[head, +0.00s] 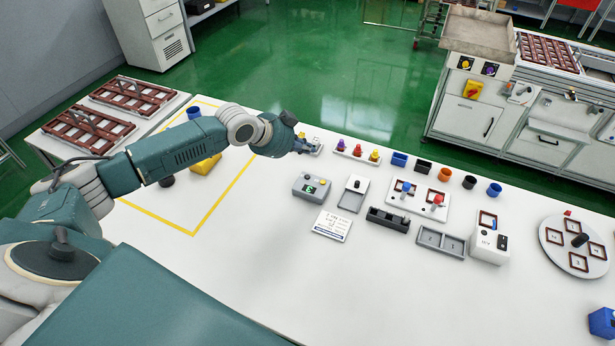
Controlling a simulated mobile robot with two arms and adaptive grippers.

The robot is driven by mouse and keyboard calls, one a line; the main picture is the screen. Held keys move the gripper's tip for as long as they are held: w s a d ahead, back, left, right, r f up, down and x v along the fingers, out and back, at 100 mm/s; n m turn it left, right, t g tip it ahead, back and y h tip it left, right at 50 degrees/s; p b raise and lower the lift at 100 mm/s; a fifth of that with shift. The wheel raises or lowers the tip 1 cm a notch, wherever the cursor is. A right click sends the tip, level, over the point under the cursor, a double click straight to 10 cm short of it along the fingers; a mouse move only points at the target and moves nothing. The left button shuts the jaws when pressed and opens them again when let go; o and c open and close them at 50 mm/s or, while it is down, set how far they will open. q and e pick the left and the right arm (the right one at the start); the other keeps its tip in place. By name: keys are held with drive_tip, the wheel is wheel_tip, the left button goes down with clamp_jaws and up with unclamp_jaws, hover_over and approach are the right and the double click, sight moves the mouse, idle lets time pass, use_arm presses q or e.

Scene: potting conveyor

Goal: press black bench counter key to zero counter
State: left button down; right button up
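The bench counter (311,187) looks to be the grey box with a small green-lit display, standing on the white bench near the middle. Small keys show on its top, but they are too small to tell which is black. My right gripper is not in view.
A printed card (331,225) lies in front of the counter, and a grey-and-white stand (353,193) is to its right. A holder with coloured knobs (357,152) is near my gripper. Several cups, trays and a round dial plate (577,246) stand farther right. The front bench is clear.

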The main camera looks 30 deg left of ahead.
use_arm(q)
drive_tip(key=b, duration=0.5)
hover_over(306, 178)
wheel_tip(306, 178, down, 7)
drive_tip(key=shift+r, duration=0.1)
drive_tip(key=shift+f+b, duration=0.6)
drive_tip(key=shift+f, duration=0.25)
idle(0.3)
drive_tip(key=shift+f, duration=0.4)
drive_tip(key=shift+f+b, duration=0.3)
drive_tip(key=shift+f, duration=0.1)
idle(0.7)
drive_tip(key=shift+r+p, duration=0.75)
drive_tip(key=shift+r, duration=0.05)
